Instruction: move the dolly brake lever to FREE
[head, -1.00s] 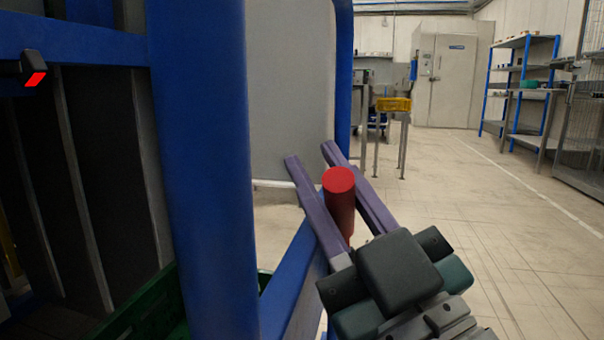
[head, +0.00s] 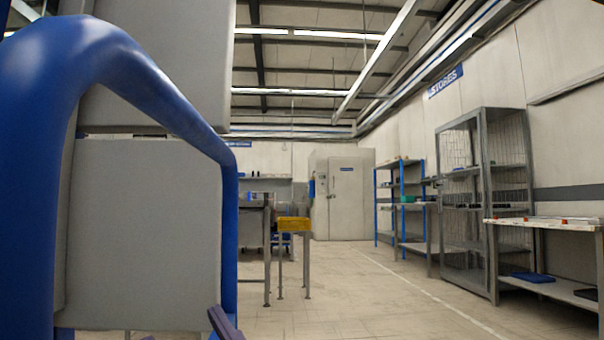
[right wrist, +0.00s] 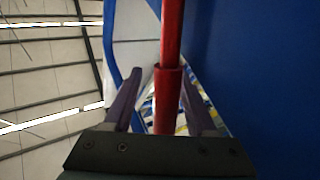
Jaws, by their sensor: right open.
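The red brake lever (right wrist: 167,85) shows in the right wrist view as a thin red rod running into a thicker red sleeve. My right gripper (right wrist: 161,74) is open, with one purple finger on each side of the lever. I cannot tell whether either finger touches it. In the head view only a purple finger of the right gripper (head: 225,325) shows at the bottom edge; the lever is out of that view. No FREE marking can be read. My left gripper is not in view.
A blue tubular frame (head: 138,68) with grey panels (head: 140,235) stands close on the left. A blue surface (right wrist: 265,80) fills the right of the wrist view. A yellow crate (head: 294,224) on a stand, shelves and a wire cage (head: 480,200) are farther off. Floor at centre right is clear.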

